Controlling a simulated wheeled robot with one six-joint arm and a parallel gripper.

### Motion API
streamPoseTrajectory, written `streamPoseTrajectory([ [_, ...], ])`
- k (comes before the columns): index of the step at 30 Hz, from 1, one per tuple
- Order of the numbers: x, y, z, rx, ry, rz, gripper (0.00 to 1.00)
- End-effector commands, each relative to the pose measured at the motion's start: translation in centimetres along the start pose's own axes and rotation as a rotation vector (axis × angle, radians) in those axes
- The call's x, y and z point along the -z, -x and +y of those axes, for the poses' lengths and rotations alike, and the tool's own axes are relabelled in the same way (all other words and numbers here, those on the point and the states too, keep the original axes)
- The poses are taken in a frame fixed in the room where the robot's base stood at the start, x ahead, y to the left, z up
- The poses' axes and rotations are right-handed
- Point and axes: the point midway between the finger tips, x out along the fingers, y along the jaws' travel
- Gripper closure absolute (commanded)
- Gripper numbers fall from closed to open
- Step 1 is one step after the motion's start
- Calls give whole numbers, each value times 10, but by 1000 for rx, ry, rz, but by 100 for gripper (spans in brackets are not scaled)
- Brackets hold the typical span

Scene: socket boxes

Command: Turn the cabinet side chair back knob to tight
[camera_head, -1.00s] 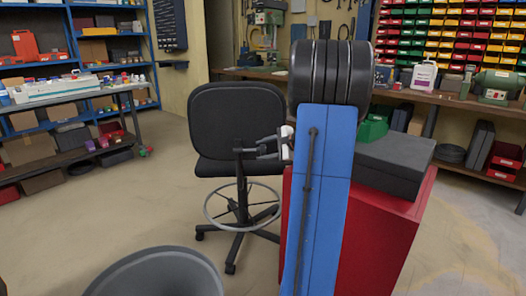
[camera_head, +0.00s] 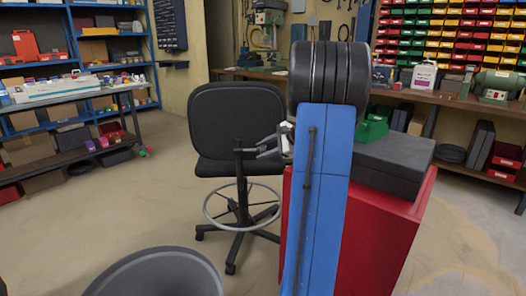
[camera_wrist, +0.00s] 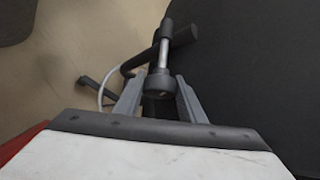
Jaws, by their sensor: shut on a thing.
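The black chair (camera_head: 238,122) stands beside the red cabinet (camera_head: 378,235), its back turned to me. Its back fills the right of the wrist view (camera_wrist: 265,65). The chair back knob (camera_wrist: 160,84) is a dark round piece on a metal rod. My gripper (camera_wrist: 160,100) has a grey finger on each side of the knob and is shut on it. In the head view my gripper (camera_head: 262,150) is at the lower back of the chair. The knob itself is hard to make out there, and my blue arm hides part of the cabinet.
A dark grey case (camera_head: 395,165) and a green bin (camera_head: 372,128) rest on the cabinet top. The chair's foot ring (camera_head: 208,212) and legs spread below. A grey round object (camera_head: 160,272) is at the front.

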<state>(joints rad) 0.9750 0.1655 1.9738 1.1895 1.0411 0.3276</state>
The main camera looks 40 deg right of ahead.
Motion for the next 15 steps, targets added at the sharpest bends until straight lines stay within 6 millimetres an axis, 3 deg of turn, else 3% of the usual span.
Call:
streamPoseTrajectory([
  [15, 0, 0, -1, -200, -198, 0, 86],
])
